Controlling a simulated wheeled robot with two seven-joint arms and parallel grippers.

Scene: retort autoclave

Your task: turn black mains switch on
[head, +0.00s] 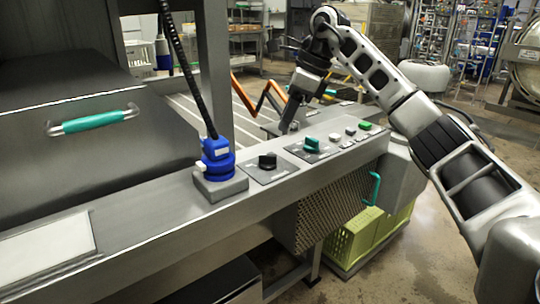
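The black mains switch (267,161) is a dark rotary knob on a square plate on the grey metal ledge, right of the blue-ringed post. Whether it is on or off cannot be read at this size. My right gripper (291,122) points down above the far side of the ledge, behind and to the right of the black switch and apart from it. Its fingers overlap in this view, so I cannot tell whether they are open or shut. My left gripper is not in view.
A green knob (311,145) and several small buttons sit right of the switch. A blue fitting (217,160) with a black cable stands just left of it. A teal handle (93,122) is on the machine at left. A yellow-green crate (349,243) stands below.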

